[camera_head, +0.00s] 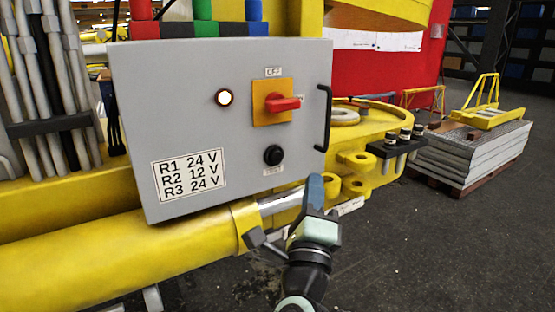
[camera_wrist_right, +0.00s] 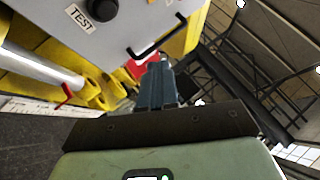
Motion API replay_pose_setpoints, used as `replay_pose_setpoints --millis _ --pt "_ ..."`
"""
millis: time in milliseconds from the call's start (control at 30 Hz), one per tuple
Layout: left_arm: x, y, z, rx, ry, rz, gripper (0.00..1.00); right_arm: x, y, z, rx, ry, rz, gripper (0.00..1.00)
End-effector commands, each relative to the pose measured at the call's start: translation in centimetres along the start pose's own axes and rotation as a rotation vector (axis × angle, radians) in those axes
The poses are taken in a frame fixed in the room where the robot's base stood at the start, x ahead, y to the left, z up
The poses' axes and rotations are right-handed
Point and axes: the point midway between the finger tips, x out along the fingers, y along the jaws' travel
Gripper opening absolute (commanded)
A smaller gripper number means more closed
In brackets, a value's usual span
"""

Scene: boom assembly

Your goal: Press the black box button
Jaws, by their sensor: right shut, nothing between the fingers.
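The grey control box (camera_head: 190,120) fills the middle of the head view. Its round black button (camera_head: 273,155) sits low on the right of the front face, above a small label. In the right wrist view the black button (camera_wrist_right: 103,9) shows at the top edge beside a label reading TEST. My right gripper (camera_head: 315,185) is shut and empty, below and to the right of the button, in front of the box's lower right corner. Its fingers (camera_wrist_right: 157,78) point up past the black handle in the wrist view and appear apart from the box. My left gripper is not in view.
A red rotary switch (camera_head: 283,103) on an orange plate sits above the button, and a lit round lamp (camera_head: 224,97) is to its left. A black handle (camera_head: 324,118) juts from the box's right edge. Yellow machine parts (camera_head: 130,258) lie below; open floor is at right.

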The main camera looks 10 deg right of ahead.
Motion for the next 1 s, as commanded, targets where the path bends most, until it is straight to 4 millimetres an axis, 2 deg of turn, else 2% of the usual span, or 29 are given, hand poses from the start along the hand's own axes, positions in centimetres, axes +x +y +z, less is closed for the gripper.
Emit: replay_pose_setpoints --millis 333,733,1000 --pt "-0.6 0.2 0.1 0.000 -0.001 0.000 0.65 0.6 0.4 0.5 -0.003 -0.002 0.003 0.00" --pt "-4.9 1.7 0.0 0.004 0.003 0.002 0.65 4.5 2.8 3.3 -0.003 -0.002 0.002 0.00" --pt "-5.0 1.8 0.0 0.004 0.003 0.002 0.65 5.9 4.4 4.3 -0.003 -0.002 0.002 0.00"
